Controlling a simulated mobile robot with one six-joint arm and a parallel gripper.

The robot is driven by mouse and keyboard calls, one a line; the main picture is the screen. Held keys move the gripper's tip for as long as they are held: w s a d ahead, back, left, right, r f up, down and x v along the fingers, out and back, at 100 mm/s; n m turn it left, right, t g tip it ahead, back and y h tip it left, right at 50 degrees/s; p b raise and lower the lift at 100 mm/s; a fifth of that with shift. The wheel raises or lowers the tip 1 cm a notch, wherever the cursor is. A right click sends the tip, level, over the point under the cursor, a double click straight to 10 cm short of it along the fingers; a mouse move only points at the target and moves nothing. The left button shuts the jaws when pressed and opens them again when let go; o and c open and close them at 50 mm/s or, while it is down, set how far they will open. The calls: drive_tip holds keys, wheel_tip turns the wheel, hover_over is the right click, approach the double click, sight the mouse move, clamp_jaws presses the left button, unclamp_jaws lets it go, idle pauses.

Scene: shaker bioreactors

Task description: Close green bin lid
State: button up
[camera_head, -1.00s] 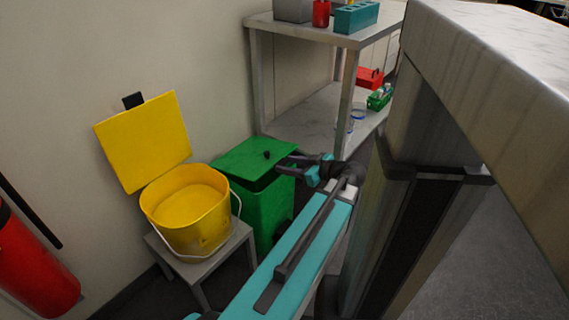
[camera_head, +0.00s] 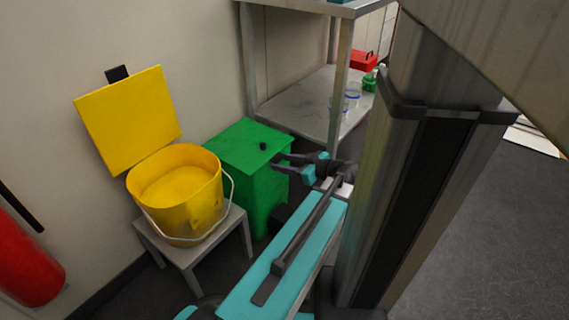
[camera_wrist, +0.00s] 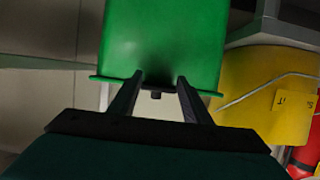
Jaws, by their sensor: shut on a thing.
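The green bin (camera_head: 262,205) stands against the wall, right of the yellow bucket. Its green lid (camera_head: 238,142) lies nearly level over the top, with a small black knob (camera_head: 263,146); I see no clear gap under it. My gripper (camera_head: 277,160) is at the lid's right front edge, shut on the lid, fingers a little apart. In the wrist view, my gripper (camera_wrist: 160,78) has its two dark fingers at the lid's rim (camera_wrist: 108,78), with the knob between them and the bin's green wall (camera_wrist: 165,30) beyond. The exact contact is hard to see.
A yellow bucket (camera_head: 178,203) with its lid raised stands on a grey stool (camera_head: 182,255) left of the bin. A red cylinder (camera_head: 25,265) is at far left. A metal shelf (camera_head: 300,105) stands behind the bin. Grey floor is open at right.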

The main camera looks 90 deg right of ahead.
drive_tip(key=shift+w+a+f, duration=0.15)
drive_tip(key=shift+a+f, duration=0.1)
drive_tip(key=shift+f, duration=0.3)
drive_tip(key=o, duration=1.5)
drive_tip(key=shift+d, duration=0.1)
drive_tip(key=shift+r, duration=0.1)
drive_tip(key=shift+r, duration=0.1)
drive_tip(key=shift+s, duration=0.2)
